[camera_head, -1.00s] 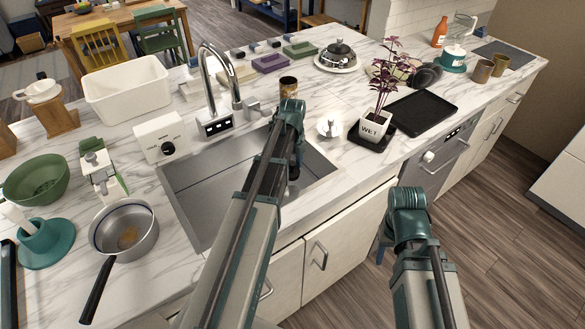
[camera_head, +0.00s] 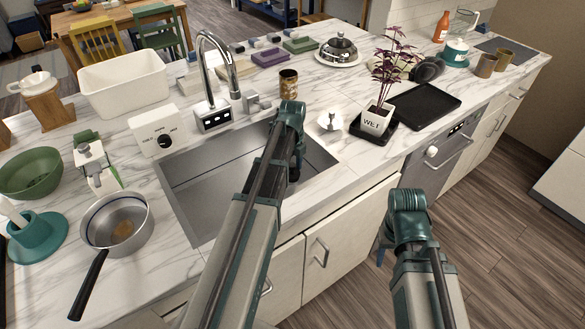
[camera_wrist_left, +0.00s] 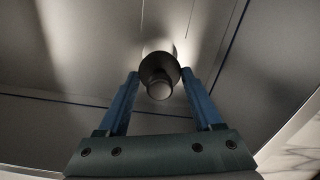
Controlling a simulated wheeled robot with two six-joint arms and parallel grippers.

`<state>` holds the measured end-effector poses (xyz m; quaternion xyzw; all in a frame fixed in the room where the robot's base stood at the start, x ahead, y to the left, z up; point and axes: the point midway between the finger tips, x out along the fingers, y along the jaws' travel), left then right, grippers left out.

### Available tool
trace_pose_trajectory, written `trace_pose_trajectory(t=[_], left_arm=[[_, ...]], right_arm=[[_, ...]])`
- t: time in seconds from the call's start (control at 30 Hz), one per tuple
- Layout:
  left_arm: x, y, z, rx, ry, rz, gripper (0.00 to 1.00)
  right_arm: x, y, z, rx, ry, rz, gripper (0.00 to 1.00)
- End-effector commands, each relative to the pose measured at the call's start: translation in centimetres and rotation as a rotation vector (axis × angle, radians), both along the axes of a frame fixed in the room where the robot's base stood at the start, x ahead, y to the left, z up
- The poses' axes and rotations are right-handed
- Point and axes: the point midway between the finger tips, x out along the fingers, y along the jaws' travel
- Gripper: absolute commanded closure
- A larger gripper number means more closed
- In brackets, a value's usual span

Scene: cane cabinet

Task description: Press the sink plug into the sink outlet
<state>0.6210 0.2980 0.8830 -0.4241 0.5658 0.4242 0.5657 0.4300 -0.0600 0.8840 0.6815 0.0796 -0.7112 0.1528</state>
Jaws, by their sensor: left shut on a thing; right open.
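My left gripper (camera_wrist_left: 161,78) is shut on the sink plug (camera_wrist_left: 159,88), a small dark round piece between its blue fingers in the left wrist view. A pale round shape, partly hidden by the plug, shows just behind it; I cannot tell if it is the outlet or whether they touch. In the head view my left gripper (camera_head: 294,176) reaches down into the steel sink (camera_head: 215,190), with its fingers mostly hidden by my arm. The plug and outlet are hidden there. My right gripper (camera_head: 381,255) is open and mostly hidden behind my right arm, in front of the counter.
A tall faucet (camera_head: 220,75) stands behind the sink. A brown patterned cup (camera_head: 288,83) is at the sink's back edge. A saucepan (camera_head: 117,222) stands to the left.

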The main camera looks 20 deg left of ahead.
Motion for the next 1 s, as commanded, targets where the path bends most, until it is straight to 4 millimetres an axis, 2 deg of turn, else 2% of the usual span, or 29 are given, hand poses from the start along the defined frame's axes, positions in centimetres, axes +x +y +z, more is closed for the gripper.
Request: trace_pose_trajectory(t=[0.03, 0.33, 1.0], left_arm=[[0.0, 0.0, -1.0, 0.000, 0.000, 0.000, 0.89], [0.0, 0.0, -3.4, 0.000, 0.000, 0.000, 0.89], [0.0, 0.0, -3.7, 0.000, 0.000, 0.000, 0.89]], right_arm=[[0.0, 0.0, -1.0, 0.000, 0.000, 0.000, 0.50], [0.0, 0.0, -3.4, 0.000, 0.000, 0.000, 0.50], [0.0, 0.0, -3.7, 0.000, 0.000, 0.000, 0.50]])
